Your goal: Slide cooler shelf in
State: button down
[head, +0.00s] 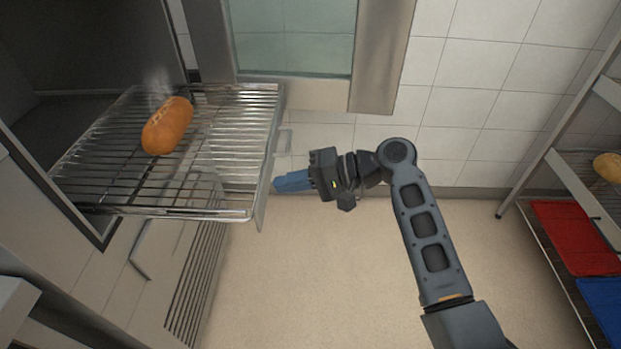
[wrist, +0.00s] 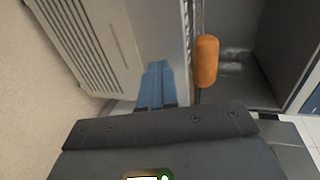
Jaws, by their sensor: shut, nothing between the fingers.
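The cooler shelf (head: 228,146) is a wire rack pulled partway out of the open cooler cavity (head: 62,121) at the left of the head view. An orange-brown loaf (head: 167,126) lies on it. The shelf has a flat front plate (head: 269,170) along its right edge. My gripper (head: 278,184) has blue fingers, shut and empty, with their tips at or very near the front plate; I cannot tell whether they touch. In the wrist view the blue fingers (wrist: 156,84) are together beside the shelf's front, and the loaf (wrist: 207,61) shows beyond it.
A glass-fronted door (head: 290,38) with a steel frame stands at the back. A rack at the right holds a red tray (head: 575,236), a blue tray (head: 604,300) and another loaf (head: 608,166). A vented panel (head: 195,275) lies below the shelf. The beige floor (head: 320,280) is clear.

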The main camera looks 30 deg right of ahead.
aim_at(112, 177)
jog(key=shift+w+a, duration=0.25)
jog(key=shift+a, duration=0.2)
jog(key=shift+a, duration=0.1)
jog(key=w+a+b, duration=0.3)
jog(key=w+a, duration=0.2)
jog(key=a, duration=0.5)
jog(key=w+a+b, duration=0.3)
jog(key=w+a, duration=0.3)
jog(key=a, duration=0.3)
jog(key=w+a+b, duration=0.3)
jog(key=w+a, duration=0.3)
jog(key=a, duration=0.4)
jog(key=shift+a+f, duration=0.15)
jog(key=shift+a, duration=0.15)
jog(key=shift+w+a+b, duration=0.35)
jog(key=shift+a+b, duration=0.05)
jog(key=shift+a, duration=0.05)
jog(key=shift+a+r, duration=0.1)
jog(key=shift+r, duration=0.15)
jog(key=shift+a+r, duration=0.1)
